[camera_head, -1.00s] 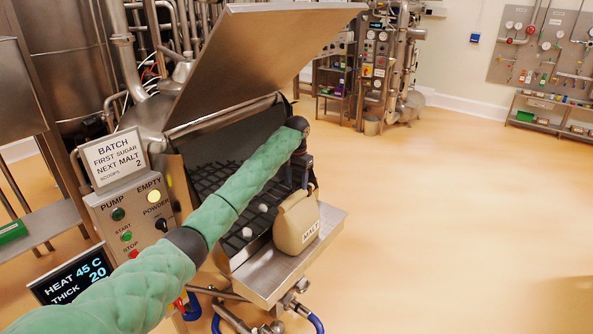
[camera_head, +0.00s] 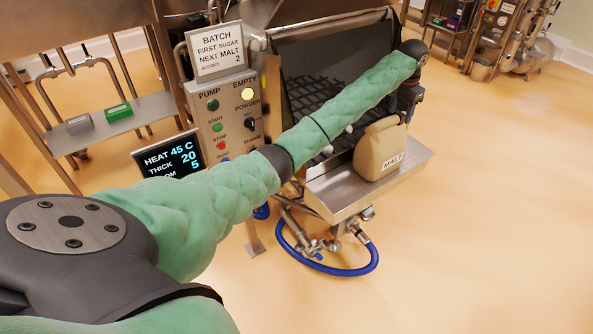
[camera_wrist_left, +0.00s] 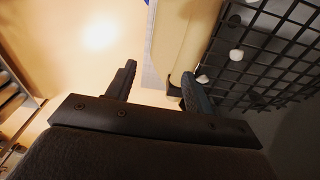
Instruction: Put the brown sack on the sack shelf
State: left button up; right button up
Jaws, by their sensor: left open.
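The brown sack (camera_head: 380,148), labelled MALT, stands upright on the metal ledge (camera_head: 412,165) at the hopper's front. I cannot tell for certain whether this ledge is the sack shelf. My left arm reaches across the hopper, and my left gripper (camera_head: 405,108) is at the sack's upper far side, partly hidden by it. In the left wrist view the left gripper (camera_wrist_left: 158,88) is open, with nothing clearly held between its fingers. The tan sack (camera_wrist_left: 185,35) is just beyond the fingertips, close to the right-hand finger. My right gripper is out of view.
The hopper's black grate (camera_head: 305,95) lies behind the ledge, with small white lumps on it. A control panel (camera_head: 228,120) and a display (camera_head: 170,158) stand left of it. A blue hose (camera_head: 350,272) loops below. The floor at right is clear.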

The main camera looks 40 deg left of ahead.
pick_arm(q)
jog(key=s+d+f+t+h, duration=0.1)
jog(key=s+d+f+t, duration=0.1)
jog(key=s+d+f, duration=0.55)
jog(key=s+d+f+t+h, duration=0.25)
jog(key=s+d+f, duration=0.25)
jog(key=s+f, duration=0.55)
jog(key=s+a+f+n+g+y, duration=0.1)
jog(key=s+f, duration=0.6)
jog(key=f, duration=0.3)
jog(key=s+a+f, duration=0.2)
jog(key=s+f, duration=0.5)
jog(key=f, duration=0.3)
jog(key=s+a+f+n+g+y, duration=0.1)
jog(key=s+f, duration=0.5)
jog(key=f, duration=0.4)
jog(key=s+a+f, duration=0.1)
jog(key=s+f, duration=0.5)
jog(key=s, duration=0.3)
jog(key=s+a+f+g+y, duration=0.1)
jog(key=s+f, duration=0.5)
jog(key=s, duration=0.3)
jog(key=s+a+f+g, duration=0.1)
jog(key=s+f, duration=0.5)
jog(key=s, duration=0.4)
jog(key=shift+a, duration=0.15)
